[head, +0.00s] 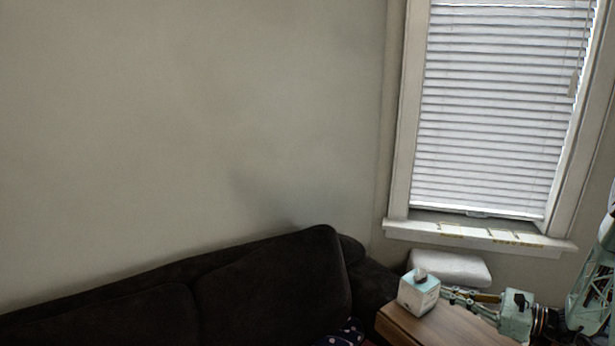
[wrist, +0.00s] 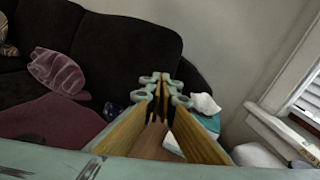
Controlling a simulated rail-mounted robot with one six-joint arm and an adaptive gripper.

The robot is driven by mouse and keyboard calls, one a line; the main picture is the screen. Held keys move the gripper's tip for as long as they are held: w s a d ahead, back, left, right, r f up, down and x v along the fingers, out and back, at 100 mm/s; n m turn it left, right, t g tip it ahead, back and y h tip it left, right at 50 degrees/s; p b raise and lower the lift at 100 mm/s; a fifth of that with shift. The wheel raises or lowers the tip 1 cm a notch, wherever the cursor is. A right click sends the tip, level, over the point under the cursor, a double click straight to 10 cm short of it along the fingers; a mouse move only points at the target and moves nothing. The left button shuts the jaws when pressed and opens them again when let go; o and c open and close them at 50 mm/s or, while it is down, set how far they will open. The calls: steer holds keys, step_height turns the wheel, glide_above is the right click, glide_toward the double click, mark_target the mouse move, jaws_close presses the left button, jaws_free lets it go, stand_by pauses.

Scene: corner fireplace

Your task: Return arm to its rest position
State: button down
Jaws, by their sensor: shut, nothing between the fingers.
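My gripper (head: 449,294) is at the lower right of the head view, over the wooden table and just right of the tissue box. In the wrist view my gripper (wrist: 161,84) points away from the camera, its fingertips together with nothing between them. The tissue box (head: 418,295) is white and teal and stands upright with a tissue sticking out. In the wrist view the tissue box (wrist: 206,124) is partly hidden behind the right finger. I cannot tell whether a finger touches it.
The wooden table (head: 405,327) lies below my gripper. A dark sofa (head: 260,290) fills the lower left, with a mauve blanket (wrist: 45,122) and a pink cushion (wrist: 58,70). A white padded item (head: 450,267) is behind the box. A window sill (head: 470,238) juts out above.

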steer(key=s+a+r+n+g+h, duration=0.1)
steer(key=s+a+r+n+g, duration=0.4)
steer(key=s+a+r, duration=0.5)
steer(key=s+a+r+n+g+h, duration=0.1)
steer(key=s+a+r+n+g, duration=0.4)
steer(key=a+r, duration=0.8)
steer(key=s+a+r+n+h, duration=0.2)
steer(key=s+a+r+n, duration=0.15)
steer(key=s, duration=0.35)
steer(key=s+a+r+n+h, duration=0.2)
steer(key=s+r, duration=0.2)
steer(key=s, duration=0.4)
steer(key=s+d+r+n+t+h, duration=0.2)
steer(key=s+r+n+h, duration=0.1)
steer(key=s, duration=0.7)
steer(key=s+d+r+n+t+h, duration=0.1)
steer(key=s+d+r+n+h, duration=0.1)
steer(key=s, duration=0.9)
steer(key=shift+d+r+n+t+h, duration=0.2)
steer(key=shift+r+n+t+h, duration=0.2)
steer(key=shift+r+n+h, duration=0.8)
steer(key=shift+f+n, duration=0.35)
steer(key=shift+f, duration=0.2)
steer(key=shift+a, duration=0.1)
